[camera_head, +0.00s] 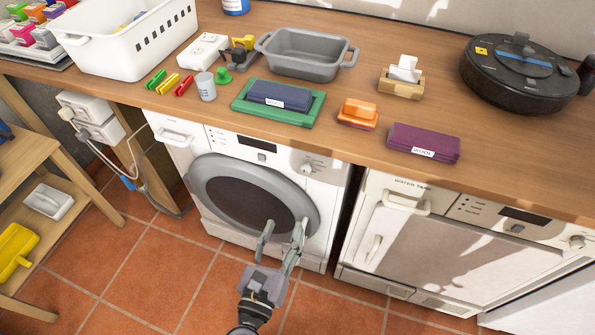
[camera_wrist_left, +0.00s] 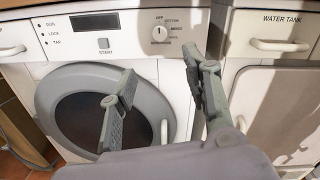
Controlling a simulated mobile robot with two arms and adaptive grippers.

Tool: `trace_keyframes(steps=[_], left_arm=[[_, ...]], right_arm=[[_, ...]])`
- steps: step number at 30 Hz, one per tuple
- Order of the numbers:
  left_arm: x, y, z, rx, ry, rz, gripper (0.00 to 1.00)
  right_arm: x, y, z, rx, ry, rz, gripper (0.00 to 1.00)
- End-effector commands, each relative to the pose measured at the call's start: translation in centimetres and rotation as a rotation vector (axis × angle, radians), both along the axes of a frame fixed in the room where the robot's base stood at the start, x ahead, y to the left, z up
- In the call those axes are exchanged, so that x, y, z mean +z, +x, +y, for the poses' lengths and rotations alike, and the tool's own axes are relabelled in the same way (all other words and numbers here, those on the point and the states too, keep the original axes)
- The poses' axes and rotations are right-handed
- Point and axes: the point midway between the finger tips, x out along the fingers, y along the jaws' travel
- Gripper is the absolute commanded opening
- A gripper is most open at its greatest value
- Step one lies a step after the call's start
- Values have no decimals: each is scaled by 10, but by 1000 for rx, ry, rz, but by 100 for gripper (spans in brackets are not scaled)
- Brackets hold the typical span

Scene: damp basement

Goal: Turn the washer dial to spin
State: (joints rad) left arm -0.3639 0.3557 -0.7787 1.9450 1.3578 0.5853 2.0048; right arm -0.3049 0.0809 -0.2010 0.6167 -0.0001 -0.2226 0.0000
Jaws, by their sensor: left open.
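The white washer (camera_head: 212,148) stands under the wooden counter, its round door (camera_head: 250,195) shut. Its dial (camera_head: 305,168) is a small white knob at the right of the control panel, with printed labels around it. In the left wrist view the dial (camera_wrist_left: 159,33) shows a dark pointer line; the labels are too small to read surely. My left gripper (camera_head: 283,228) is open and empty, in front of the washer door and below the dial. In the left wrist view its fingers (camera_wrist_left: 160,85) are spread, with the dial above and between them. My right gripper is not in view.
A second machine marked "WATER TANK" (camera_head: 445,255) stands to the right of the washer. The counter (camera_head: 350,165) above holds folded cloths, a grey tub (camera_head: 305,55) and a robot vacuum (camera_head: 520,75). A wooden shelf (camera_head: 50,150) stands at left. Tiled floor is clear in front.

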Motion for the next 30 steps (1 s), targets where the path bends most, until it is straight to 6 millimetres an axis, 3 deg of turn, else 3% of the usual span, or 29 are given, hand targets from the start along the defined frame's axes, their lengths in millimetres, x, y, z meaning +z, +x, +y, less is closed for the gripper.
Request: trace_keyframes(steps=[5,18,24,30], left_arm=[[5,38,-10,2,1,-5,44],[3,126,-35,0,6,-5,44],[1,147,-41,-1,4,-3,44],[0,153,-42,-1,6,-2,44]], right_arm=[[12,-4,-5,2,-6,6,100],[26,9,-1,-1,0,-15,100],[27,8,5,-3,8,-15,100],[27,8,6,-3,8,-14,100]])
